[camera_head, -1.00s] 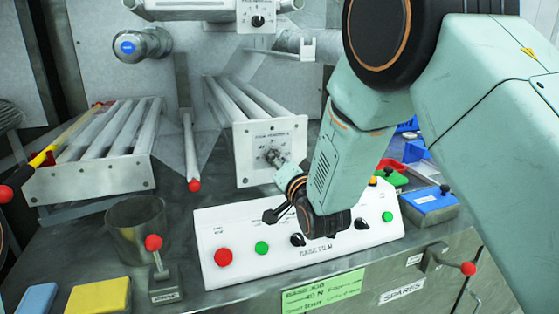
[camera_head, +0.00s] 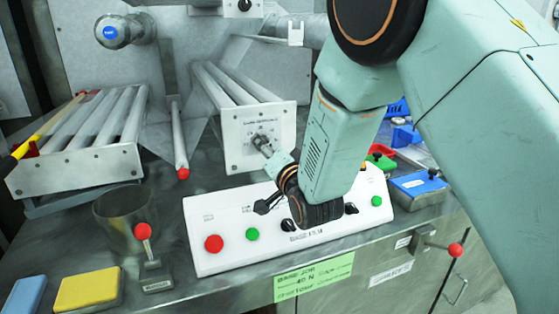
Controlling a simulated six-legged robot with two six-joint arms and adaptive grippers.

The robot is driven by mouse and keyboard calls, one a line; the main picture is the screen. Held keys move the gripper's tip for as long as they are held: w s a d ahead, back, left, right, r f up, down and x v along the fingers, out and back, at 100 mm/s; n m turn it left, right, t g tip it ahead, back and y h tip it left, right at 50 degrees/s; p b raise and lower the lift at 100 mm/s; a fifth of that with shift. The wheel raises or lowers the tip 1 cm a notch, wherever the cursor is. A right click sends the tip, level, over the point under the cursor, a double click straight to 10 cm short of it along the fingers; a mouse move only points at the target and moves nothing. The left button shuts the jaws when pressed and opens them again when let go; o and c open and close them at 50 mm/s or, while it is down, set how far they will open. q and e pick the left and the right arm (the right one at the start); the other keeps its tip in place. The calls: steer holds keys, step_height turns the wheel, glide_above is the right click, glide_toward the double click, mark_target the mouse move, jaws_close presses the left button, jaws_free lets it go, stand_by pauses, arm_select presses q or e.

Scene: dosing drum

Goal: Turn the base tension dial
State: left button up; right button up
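The white sloping BASE FILM panel (camera_head: 225,262) stands on the bench and carries a red button (camera_head: 214,243), green buttons and black knobs. One black knob (camera_head: 288,225) shows just below my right wrist; another (camera_head: 351,208) shows to its right. Behind the panel, a white end plate (camera_head: 236,160) bears a round marked dial (camera_head: 261,142) with a metal stub. Which dial sets base tension is not legible. My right gripper (camera_head: 266,205) is over the panel's back half, partly hidden by its wrist; its finger opening is unclear. My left gripper is out of view.
A grey cup (camera_head: 118,232) and a red-knobbed lever (camera_head: 143,232) stand left of the panel. Yellow (camera_head: 88,290) and blue (camera_head: 25,297) blocks lie at front left. Coloured bins (camera_head: 420,186) sit at right. A red-tipped rod (camera_head: 182,145) stands behind.

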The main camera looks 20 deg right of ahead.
steer(key=s, duration=1.1)
steer(key=shift+d, duration=0.2)
steer(key=shift+w, duration=0.1)
